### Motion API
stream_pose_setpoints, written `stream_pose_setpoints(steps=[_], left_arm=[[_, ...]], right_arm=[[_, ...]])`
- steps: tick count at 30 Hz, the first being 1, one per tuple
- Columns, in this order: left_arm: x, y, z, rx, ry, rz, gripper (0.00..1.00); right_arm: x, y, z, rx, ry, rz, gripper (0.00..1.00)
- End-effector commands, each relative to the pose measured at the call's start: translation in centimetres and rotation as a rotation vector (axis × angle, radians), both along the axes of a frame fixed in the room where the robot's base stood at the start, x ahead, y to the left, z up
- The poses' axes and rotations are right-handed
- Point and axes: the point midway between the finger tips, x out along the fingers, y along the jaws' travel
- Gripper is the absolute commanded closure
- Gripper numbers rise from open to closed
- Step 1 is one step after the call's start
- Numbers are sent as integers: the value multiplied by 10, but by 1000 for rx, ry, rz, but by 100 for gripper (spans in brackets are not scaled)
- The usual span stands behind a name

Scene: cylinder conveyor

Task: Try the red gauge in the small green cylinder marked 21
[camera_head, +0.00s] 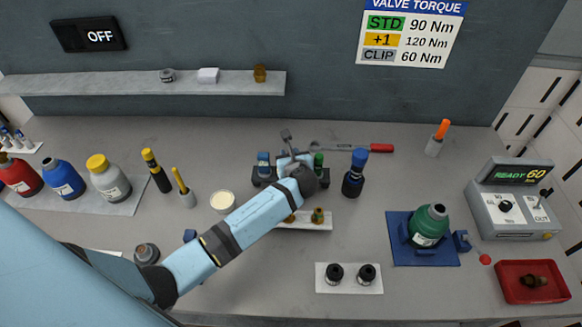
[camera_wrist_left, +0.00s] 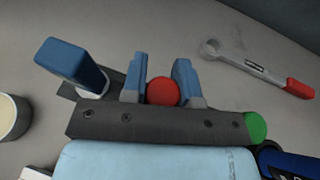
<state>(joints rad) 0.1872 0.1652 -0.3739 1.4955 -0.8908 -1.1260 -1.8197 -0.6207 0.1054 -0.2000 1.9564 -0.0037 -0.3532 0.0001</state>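The red gauge (camera_wrist_left: 163,91) shows as a round red top in the left wrist view. My left gripper (camera_wrist_left: 160,68) has its two blue fingers on either side of it, very close. Whether they press on it I cannot tell. In the head view my left gripper (camera_head: 289,160) is over the gauge rack, and the arm hides the red gauge. A blue gauge (camera_head: 263,160) and a green gauge (camera_head: 318,163) stand on either side. The small green cylinder (camera_head: 430,226) stands on a blue mat (camera_head: 399,250) at the right; its number is unreadable. My right gripper is out of view.
A wrench with a red handle (camera_head: 381,148) lies behind the rack. A dark blue-topped tool (camera_head: 355,172) stands right of it. A red tray (camera_head: 509,283) and a READY 60 unit (camera_head: 510,232) are at the right.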

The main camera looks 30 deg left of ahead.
Motion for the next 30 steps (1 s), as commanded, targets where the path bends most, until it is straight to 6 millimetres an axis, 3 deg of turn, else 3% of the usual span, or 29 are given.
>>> stream_pose_setpoints(steps=[11, 17, 23, 30], left_arm=[[0, 0, 3, 1, -1, 0, 100], [1, 0, 21, 0, -4, 0, 100], [0, 0, 63, -1, -8, -1, 100], [1, 0, 133, 0, -8, -1, 100]], right_arm=[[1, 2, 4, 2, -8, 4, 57], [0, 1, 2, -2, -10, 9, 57], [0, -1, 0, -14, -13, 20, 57], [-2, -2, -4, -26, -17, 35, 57]])
